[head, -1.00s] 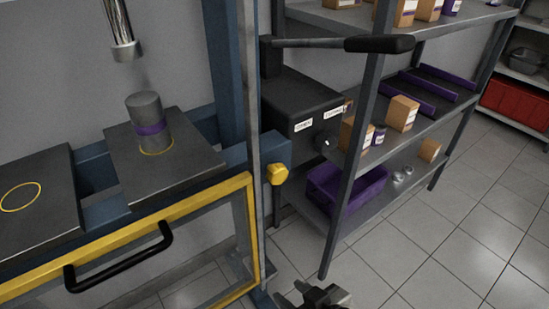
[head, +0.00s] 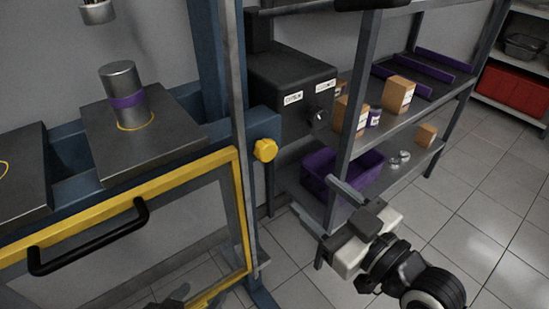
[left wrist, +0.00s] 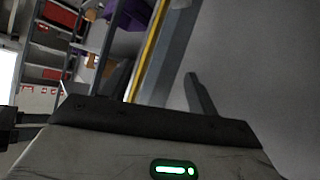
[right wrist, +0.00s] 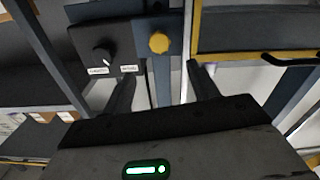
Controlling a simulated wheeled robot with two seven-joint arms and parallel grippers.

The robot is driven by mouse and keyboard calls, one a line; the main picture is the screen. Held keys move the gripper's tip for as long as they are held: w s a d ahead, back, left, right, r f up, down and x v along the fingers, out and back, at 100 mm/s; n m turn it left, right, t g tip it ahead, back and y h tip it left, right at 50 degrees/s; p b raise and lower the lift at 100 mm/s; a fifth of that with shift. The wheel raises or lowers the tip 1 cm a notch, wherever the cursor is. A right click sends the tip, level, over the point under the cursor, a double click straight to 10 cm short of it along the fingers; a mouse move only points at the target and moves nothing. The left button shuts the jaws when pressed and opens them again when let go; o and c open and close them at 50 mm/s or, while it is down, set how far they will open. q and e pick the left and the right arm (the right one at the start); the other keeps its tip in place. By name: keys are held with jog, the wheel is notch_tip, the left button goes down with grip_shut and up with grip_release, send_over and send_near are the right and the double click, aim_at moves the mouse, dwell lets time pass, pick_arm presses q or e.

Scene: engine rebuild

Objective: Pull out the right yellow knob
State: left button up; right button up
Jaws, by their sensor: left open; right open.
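The yellow knob (head: 265,150) sits on the blue frame post, right of the yellow-edged guard door. In the right wrist view the knob (right wrist: 158,42) shows ahead, between and beyond the fingers of my right gripper (right wrist: 164,82). My right gripper (head: 326,206) is open and empty, below and right of the knob in the head view, not touching it. My left gripper (left wrist: 158,88) is open and empty in the left wrist view; only a dark bit shows at the head view's bottom edge. No second yellow knob is visible.
The guard door has a black handle (head: 88,238). A metal cylinder with a purple band (head: 122,95) stands on a plate. A black box with a dial (head: 290,80) is behind the knob. A shelf rack with boxes and a purple bin (head: 318,172) stands right. Floor at right is clear.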

aim_at(270, 154)
jog(key=x, duration=1.3)
jog(key=shift+w, duration=0.1)
